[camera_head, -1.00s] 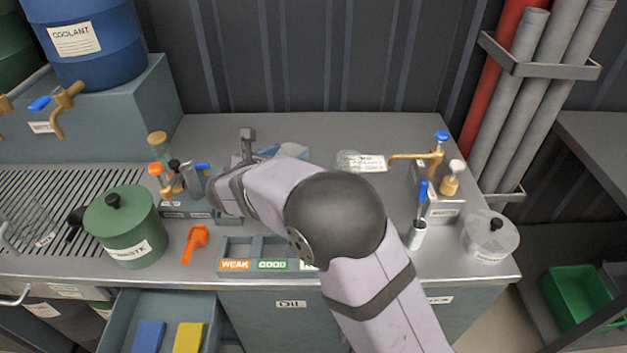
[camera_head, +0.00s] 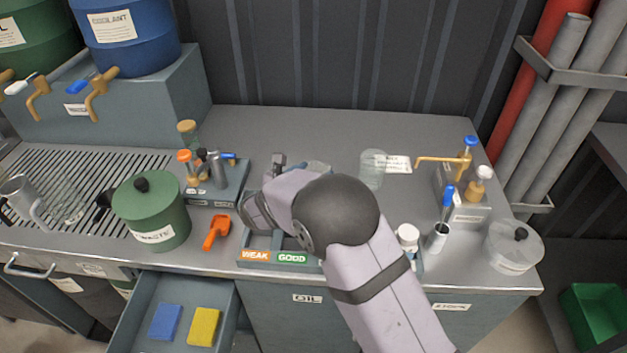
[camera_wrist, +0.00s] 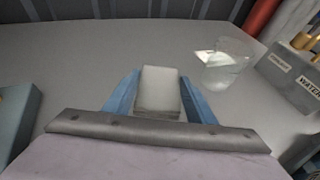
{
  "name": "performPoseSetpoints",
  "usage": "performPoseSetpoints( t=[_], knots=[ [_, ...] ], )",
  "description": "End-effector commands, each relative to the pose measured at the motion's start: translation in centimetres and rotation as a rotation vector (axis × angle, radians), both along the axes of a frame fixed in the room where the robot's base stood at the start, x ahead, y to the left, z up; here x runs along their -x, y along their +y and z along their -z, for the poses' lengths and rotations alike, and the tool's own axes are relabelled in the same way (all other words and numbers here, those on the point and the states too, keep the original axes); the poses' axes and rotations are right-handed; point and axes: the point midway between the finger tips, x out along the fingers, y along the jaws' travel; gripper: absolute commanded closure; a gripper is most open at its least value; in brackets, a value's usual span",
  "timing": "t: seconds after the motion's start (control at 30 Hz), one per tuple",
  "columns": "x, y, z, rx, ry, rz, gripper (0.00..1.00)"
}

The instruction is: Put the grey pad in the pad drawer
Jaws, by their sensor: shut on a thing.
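The grey pad (camera_wrist: 160,88) is pale and block-shaped. It sits between the two blue fingers of my gripper (camera_wrist: 160,97) in the wrist view, which are shut on it. In the head view my arm hides most of the gripper and the pad; a bit of blue finger shows above the worktop. An open drawer (camera_head: 185,288) juts out below the left part of the worktop. A blue pad (camera_head: 165,322) and a yellow pad (camera_head: 204,327) lie side by side in it, with bare floor behind them. My gripper is up and to the right of the drawer.
An orange scoop (camera_head: 217,231), a green waste pot (camera_head: 152,212) and a low tray labelled WEAK and GOOD (camera_head: 272,256) stand near the front edge. A bottle rack (camera_head: 215,187) is left of my gripper. A clear glass (camera_head: 372,168) stands right. The worktop's back is clear.

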Motion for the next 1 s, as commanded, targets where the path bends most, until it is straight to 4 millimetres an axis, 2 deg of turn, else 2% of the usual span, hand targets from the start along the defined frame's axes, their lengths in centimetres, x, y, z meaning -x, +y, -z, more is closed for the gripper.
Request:
performPoseSetpoints(
  t=[0.2,0.7,0.73,0.77,0.8,1.0],
  knots=[
    [0.0,0.0,2.5,0.003,0.002,0.000,0.74],
    [0.0,0.0,3.4,-0.001,0.000,0.000,0.74],
    [0.0,0.0,3.2,-0.001,0.000,0.000,0.42],
    [0.0,0.0,3.2,-0.001,0.000,0.000,0.35],
    [0.0,0.0,3.2,0.000,0.001,0.000,0.31],
    [0.0,0.0,3.2,0.000,0.001,0.000,0.31]
  ],
)
